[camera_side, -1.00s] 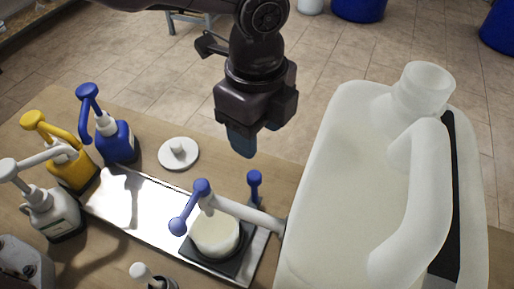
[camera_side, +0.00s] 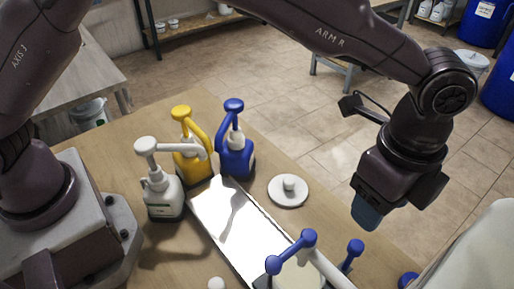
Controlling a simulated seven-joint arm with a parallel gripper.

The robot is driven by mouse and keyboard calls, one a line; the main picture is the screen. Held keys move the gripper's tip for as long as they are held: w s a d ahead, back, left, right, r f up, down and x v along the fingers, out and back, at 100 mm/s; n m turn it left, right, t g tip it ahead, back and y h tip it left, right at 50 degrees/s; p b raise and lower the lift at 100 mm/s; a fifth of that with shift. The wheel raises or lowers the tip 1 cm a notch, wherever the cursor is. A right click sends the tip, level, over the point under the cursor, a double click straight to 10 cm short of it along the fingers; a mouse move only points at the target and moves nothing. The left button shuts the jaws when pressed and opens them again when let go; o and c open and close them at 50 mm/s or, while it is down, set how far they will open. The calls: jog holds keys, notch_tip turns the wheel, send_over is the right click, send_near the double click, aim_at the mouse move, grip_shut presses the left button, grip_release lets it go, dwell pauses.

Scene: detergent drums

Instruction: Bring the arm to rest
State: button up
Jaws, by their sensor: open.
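My gripper (camera_side: 367,214) hangs at the right of the view, pointing down, above and to the right of the round white lid (camera_side: 288,190). Its blue fingertips are apart from everything and hold nothing that I can see. From this angle the fingers overlap, so the gap between them is hidden. My arm reaches across the top of the view from the base at the left.
White (camera_side: 161,185), yellow (camera_side: 188,149) and blue (camera_side: 234,147) pump bottles stand behind a shiny metal plate (camera_side: 226,218). A blue-handled valve (camera_side: 307,239) is at the bottom. A large white jug (camera_side: 482,250) fills the lower right corner.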

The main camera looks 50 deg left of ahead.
jog(key=s+a+r+n+t, duration=0.2)
jog(key=s+a+r+n, duration=0.2)
jog(key=a, duration=0.7)
jog(key=s+a+r+n+t, duration=0.2)
jog(key=s+a+r+n, duration=0.3)
jog(key=a, duration=0.7)
jog(key=s+a+r+n+t, duration=0.1)
jog(key=s+a+r+n, duration=0.3)
jog(key=s+a+n, duration=0.4)
jog(key=a+n, duration=0.2)
jog(key=a, duration=0.2)
jog(key=shift+s+a+r+t, duration=0.15)
jog(key=shift+s+a+t, duration=0.1)
jog(key=shift+t, duration=0.15)
